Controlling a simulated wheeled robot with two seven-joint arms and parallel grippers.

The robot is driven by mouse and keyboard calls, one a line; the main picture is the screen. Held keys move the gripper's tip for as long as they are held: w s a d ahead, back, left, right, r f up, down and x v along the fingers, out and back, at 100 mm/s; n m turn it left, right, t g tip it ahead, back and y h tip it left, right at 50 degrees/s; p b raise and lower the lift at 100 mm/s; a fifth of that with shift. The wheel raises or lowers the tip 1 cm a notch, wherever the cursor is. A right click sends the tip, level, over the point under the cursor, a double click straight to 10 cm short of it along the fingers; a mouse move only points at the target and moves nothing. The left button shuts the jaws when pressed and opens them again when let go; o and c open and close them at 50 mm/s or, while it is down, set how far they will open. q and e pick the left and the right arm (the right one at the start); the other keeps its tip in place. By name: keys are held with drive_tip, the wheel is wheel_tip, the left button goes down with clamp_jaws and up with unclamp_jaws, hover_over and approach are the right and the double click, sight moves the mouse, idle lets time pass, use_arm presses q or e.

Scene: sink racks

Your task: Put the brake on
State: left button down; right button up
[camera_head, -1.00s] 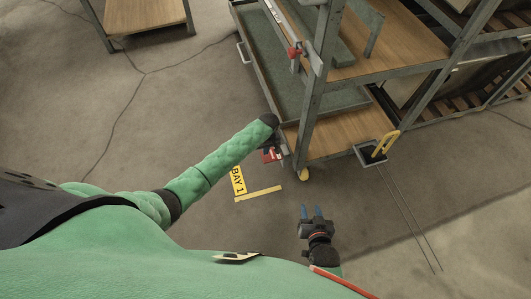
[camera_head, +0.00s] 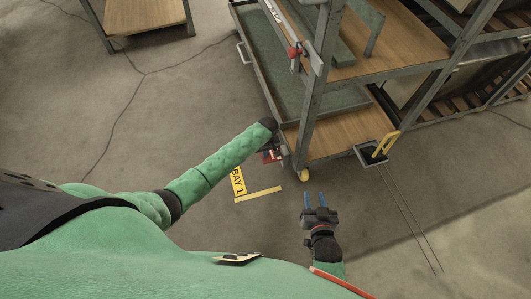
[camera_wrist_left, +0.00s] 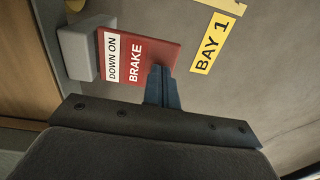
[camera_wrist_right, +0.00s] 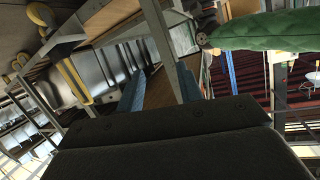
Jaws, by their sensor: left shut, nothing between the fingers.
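The brake pedal is a red plate (camera_wrist_left: 145,60) marked "BRAKE" and "DOWN ON", joined to a grey block in the left wrist view. In the head view a little of its red (camera_head: 270,157) shows low at the cart's near corner, mostly hidden by my left arm. My left gripper (camera_wrist_left: 160,74) is shut and empty, its fingertips overlapping the plate's edge in the picture. I cannot tell whether they touch it. My right gripper (camera_head: 315,197) is open and empty, over the floor right of the pedal. Its two blue fingers (camera_wrist_right: 160,88) stand apart in the right wrist view.
The cart (camera_head: 313,105) has grey posts, wooden shelves and a yellow caster (camera_head: 302,174). A yellow handle (camera_head: 386,144) stands in a dark floor plate to its right. A yellow "BAY 1" sign (camera_head: 238,181) lies on the floor, which is clear to the left.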

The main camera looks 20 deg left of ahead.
use_arm(q)
drive_tip(key=shift+s+a+f+h+p, duration=0.1)
drive_tip(key=shift+f+h+p, duration=0.15)
drive_tip(key=shift+p, duration=0.2)
drive_tip(key=shift+s+a+f+t+h+p, duration=0.1)
drive_tip(key=shift+s+f+t+h+p, duration=0.1)
drive_tip(key=shift+f+t+h+p, duration=0.4)
drive_tip(key=shift+a+f+t+h+p, duration=0.1)
drive_tip(key=shift+f+t+h+p, duration=0.15)
drive_tip(key=shift+t+h+p, duration=0.1)
drive_tip(key=shift+a+f+t+h, duration=0.1)
drive_tip(key=shift+f+t+h, duration=0.45)
drive_tip(key=shift+f+h, duration=0.35)
use_arm(e)
drive_tip(key=s+d+f+g+h, duration=0.1)
drive_tip(key=s+f+g, duration=0.5)
drive_tip(key=s+f, duration=0.6)
wheel_tip(320, 180, down, 4)
drive_tip(key=shift+d+r+g, duration=0.2)
drive_tip(key=shift+d+g, duration=0.05)
drive_tip(key=shift+g, duration=0.15)
drive_tip(key=shift+a, duration=0.1)
